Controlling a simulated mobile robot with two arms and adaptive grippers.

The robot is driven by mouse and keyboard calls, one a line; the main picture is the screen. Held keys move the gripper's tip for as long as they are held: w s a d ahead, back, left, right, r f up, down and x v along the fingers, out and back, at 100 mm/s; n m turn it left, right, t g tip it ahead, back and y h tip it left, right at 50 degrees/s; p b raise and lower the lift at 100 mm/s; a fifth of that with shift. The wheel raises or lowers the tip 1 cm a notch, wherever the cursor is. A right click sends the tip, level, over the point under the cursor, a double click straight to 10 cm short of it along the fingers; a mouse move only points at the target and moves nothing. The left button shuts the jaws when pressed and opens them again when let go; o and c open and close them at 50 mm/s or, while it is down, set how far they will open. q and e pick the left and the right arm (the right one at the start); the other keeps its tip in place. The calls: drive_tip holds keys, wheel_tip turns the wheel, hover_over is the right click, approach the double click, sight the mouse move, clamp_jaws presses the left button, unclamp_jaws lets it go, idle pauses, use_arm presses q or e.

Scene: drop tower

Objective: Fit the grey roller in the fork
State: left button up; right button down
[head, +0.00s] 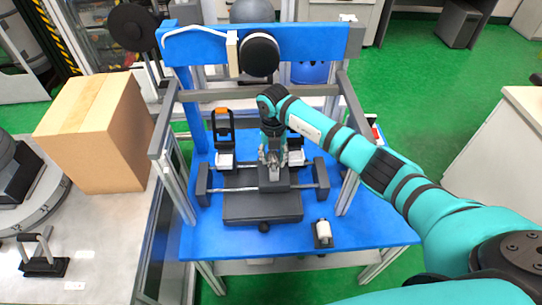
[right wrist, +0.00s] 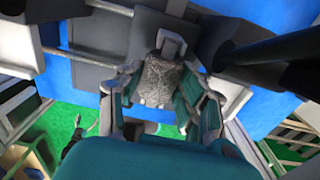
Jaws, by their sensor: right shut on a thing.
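My right gripper (head: 271,158) points down over the middle of the blue tower table. In the right wrist view its fingers (right wrist: 160,95) are shut around a grey, rough-textured piece that looks like the grey roller (right wrist: 160,80). A light grey prong (right wrist: 172,38) shows just past the roller, perhaps part of the fork; I cannot tell whether the roller sits in it. Below the gripper is a dark grey carriage (head: 273,180) on two rods; the fingers hide part of it. My left gripper is not in view.
A blue crossbeam (head: 205,48) with a black disc (head: 259,55) stands behind. A black handle with an orange top (head: 222,130) is left of the gripper. A black-and-white part (head: 323,233) lies front right. A cardboard box (head: 98,135) stands on the left bench.

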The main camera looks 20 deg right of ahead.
drive_tip(key=c, duration=0.8)
unclamp_jaws()
drive_tip(key=shift+o, duration=0.2)
drive_tip(key=shift+d+r, duration=0.15)
drive_tip(key=shift+r, duration=0.15)
drive_tip(key=r, duration=0.7)
drive_tip(key=shift+a, duration=0.2)
drive_tip(key=shift+f, duration=0.15)
